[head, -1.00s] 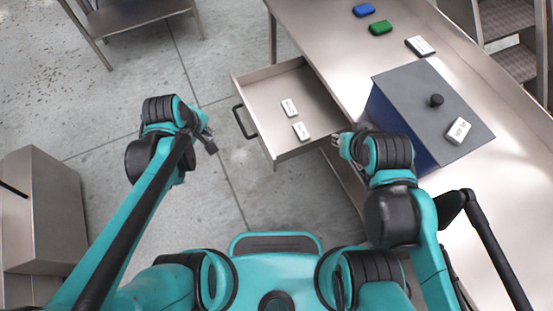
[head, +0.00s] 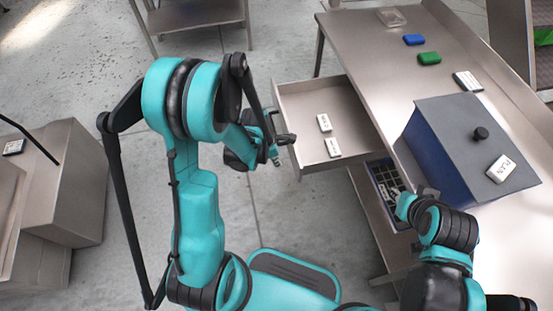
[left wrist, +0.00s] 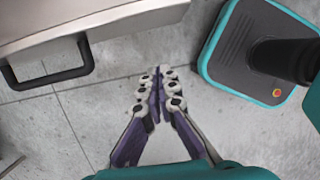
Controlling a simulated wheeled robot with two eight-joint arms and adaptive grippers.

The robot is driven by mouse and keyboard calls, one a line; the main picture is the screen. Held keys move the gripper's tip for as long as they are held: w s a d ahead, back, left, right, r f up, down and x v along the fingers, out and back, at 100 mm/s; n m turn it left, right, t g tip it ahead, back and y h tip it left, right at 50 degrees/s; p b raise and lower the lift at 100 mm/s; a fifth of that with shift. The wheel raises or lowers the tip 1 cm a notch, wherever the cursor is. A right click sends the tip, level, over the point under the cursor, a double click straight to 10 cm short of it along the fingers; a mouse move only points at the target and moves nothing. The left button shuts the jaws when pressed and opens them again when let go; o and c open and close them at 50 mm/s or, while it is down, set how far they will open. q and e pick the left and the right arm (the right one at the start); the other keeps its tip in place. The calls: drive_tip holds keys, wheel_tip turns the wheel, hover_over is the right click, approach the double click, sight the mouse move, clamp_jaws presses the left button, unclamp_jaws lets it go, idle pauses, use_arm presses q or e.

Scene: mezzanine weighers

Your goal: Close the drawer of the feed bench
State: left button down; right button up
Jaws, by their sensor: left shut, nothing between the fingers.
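The feed bench (head: 365,50) is a steel table at the right in the head view. Its drawer (head: 345,105) is pulled out toward the left, with two white labelled blocks (head: 324,122) (head: 333,147) inside. My left gripper (head: 277,155) is beside the drawer's front, shut and empty. It partly hides the drawer handle there. In the left wrist view, the black handle (left wrist: 48,78) shows on the drawer front at the upper left, apart from the shut fingers (left wrist: 160,78). My right gripper (head: 405,204) is by the bench's near side; its fingers are too hidden to read.
Blue (head: 413,40) and green (head: 429,58) pieces lie farther back. A blue crate (head: 372,170) sits below. Steel cabinets (head: 75,180) stand left. Floor left of the drawer is clear.

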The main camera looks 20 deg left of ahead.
use_arm(q)
drive_tip(key=w+d+f+b, duration=0.2)
drive_tip(key=w+d+f, duration=0.1)
drive_tip(key=d+f, duration=0.1)
idle(0.5)
